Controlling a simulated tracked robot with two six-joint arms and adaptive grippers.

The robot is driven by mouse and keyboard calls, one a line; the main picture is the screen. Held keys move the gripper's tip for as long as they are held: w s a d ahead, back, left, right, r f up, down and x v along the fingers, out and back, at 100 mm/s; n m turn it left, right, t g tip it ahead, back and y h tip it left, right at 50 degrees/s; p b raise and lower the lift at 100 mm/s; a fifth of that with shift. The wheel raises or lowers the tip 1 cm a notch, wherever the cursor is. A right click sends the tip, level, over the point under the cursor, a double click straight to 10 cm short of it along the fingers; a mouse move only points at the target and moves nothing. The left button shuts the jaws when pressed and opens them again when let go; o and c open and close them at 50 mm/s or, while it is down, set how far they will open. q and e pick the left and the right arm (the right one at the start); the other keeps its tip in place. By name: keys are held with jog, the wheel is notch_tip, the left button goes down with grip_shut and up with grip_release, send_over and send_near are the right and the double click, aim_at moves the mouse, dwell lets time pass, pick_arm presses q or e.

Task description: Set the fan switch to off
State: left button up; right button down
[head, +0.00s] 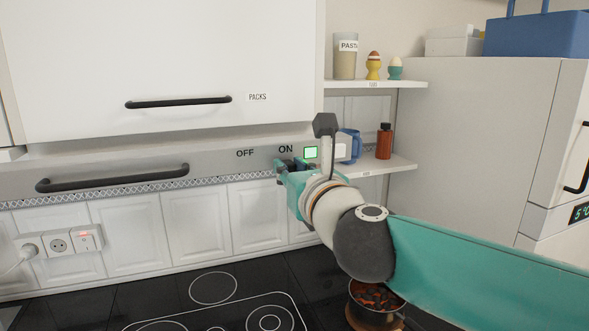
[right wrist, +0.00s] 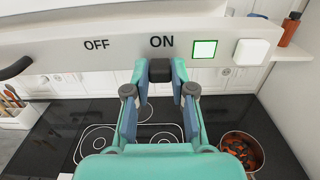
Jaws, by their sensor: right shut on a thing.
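The fan switch is a dark slider knob (right wrist: 160,70) on the grey hood panel (right wrist: 120,48), directly below the ON label (right wrist: 162,41). The OFF label (right wrist: 96,45) is to its left. A square green indicator (right wrist: 204,49) is lit to the right of ON; it also shows in the head view (head: 311,152). My right gripper (right wrist: 160,78) is shut on the knob, one finger on each side. In the head view my right gripper (head: 290,168) reaches the panel below ON, and its wrist hides part of the panel. My left gripper is not in view.
A white cupboard (head: 160,60) with a black handle is above the panel, and another black handle (head: 112,178) is on the panel's left. A pot of food (right wrist: 242,150) stands at the right of the black hob (right wrist: 75,120). Shelves (head: 375,84) hold jars and egg cups.

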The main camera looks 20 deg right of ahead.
aim_at(245, 166)
jog(key=shift+a, duration=0.1)
jog(key=a+b, duration=0.1)
jog(key=a, duration=0.5)
jog(key=shift+s+a, duration=0.15)
jog(key=shift+a, duration=0.2)
jog(key=shift+d, duration=0.1)
jog(key=c, duration=1)
grip_release()
jog(key=shift+o, duration=0.2)
jog(key=s, duration=1.2)
jog(key=shift+d, duration=0.15)
